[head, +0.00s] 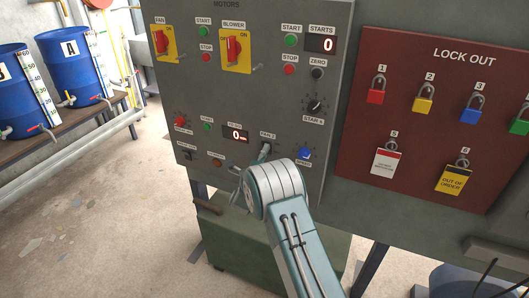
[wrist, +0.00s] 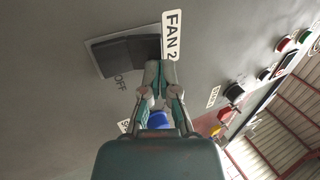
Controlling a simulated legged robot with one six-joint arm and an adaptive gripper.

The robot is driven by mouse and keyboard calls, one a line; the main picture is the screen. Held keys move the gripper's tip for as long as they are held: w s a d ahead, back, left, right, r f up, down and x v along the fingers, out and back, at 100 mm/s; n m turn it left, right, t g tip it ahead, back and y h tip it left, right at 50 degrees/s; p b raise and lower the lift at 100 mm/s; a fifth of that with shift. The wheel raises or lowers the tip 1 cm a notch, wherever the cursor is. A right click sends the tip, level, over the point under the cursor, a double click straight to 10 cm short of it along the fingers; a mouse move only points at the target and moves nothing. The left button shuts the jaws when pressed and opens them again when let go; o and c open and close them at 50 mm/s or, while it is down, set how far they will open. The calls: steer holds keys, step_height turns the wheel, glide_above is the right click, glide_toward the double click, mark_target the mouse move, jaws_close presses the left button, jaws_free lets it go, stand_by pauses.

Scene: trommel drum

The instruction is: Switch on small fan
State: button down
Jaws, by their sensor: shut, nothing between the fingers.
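The small fan's switch is a black rocker (wrist: 122,55) under the white FAN 2 label (wrist: 172,35) in the wrist view, with OFF printed beside its near end. In the head view the FAN 2 label (head: 267,136) is on the lower part of the grey panel, and my wrist covers most of the switch. My gripper (wrist: 159,72) is shut and empty, its tips over the end of the rocker beside the label, away from OFF. I cannot tell whether the tips touch it. In the head view my gripper (head: 264,150) points at the panel.
A blue knob (head: 305,153) sits just right of my gripper, and a red knob (head: 181,121) is further left. Above are the yellow FAN (head: 159,43) and BLOWER (head: 234,48) switches. A red lockout board (head: 440,110) is at right. Open floor lies left.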

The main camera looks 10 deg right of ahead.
steer(key=shift+w+r+g+y, duration=0.1)
steer(key=shift+r+g+y, duration=0.45)
steer(key=shift+g, duration=0.25)
steer(key=shift+w+d+r+g+y, duration=0.15)
steer(key=shift+w+d+g+y, duration=0.15)
steer(key=shift+g+y, duration=0.45)
steer(key=shift+s, duration=0.15)
